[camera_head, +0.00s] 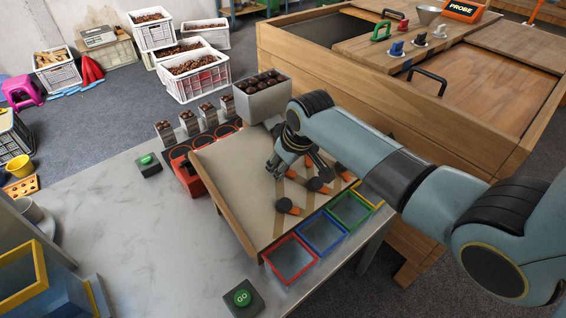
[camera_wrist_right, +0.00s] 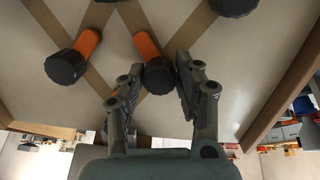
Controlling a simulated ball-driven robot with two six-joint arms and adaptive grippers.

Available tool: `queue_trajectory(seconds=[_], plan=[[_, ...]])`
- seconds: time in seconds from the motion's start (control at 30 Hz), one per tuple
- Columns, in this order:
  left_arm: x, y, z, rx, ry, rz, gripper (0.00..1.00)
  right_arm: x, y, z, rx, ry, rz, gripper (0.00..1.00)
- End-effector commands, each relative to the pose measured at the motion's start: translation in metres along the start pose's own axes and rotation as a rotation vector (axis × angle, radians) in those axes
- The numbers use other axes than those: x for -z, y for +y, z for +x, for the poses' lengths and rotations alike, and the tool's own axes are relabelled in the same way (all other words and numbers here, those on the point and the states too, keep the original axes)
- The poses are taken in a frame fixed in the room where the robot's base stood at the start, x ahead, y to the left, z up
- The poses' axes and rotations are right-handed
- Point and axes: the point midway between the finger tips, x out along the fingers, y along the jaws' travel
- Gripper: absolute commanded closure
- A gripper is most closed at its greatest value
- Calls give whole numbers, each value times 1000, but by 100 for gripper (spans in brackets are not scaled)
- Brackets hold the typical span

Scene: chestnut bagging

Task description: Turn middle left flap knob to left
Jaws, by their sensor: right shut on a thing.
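The tilted sorting board (camera_head: 228,168) carries several black flap knobs with orange pointers. In the head view my gripper hides the held knob. My left gripper is not in view.
Red (camera_head: 291,260), blue (camera_head: 322,233), green and yellow frames line the board's lower edge. A grey bin of chestnuts (camera_head: 262,103) stands at its upper end. A wooden cabinet (camera_head: 400,120) stands behind.

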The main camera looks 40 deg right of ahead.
Motion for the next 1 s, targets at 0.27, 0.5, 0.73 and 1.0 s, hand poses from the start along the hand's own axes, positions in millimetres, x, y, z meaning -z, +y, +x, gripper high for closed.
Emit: queue_trajectory(seconds=[0.27,0.5,0.73,1.0], plan=[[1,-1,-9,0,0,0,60,1,0,-1,27,-5,212,100],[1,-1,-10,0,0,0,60,1,1,0,53,-10,438,100],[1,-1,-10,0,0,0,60,0,1,0,80,-15,656,100],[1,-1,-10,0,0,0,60,0,2,0,110,-20,907,100]])
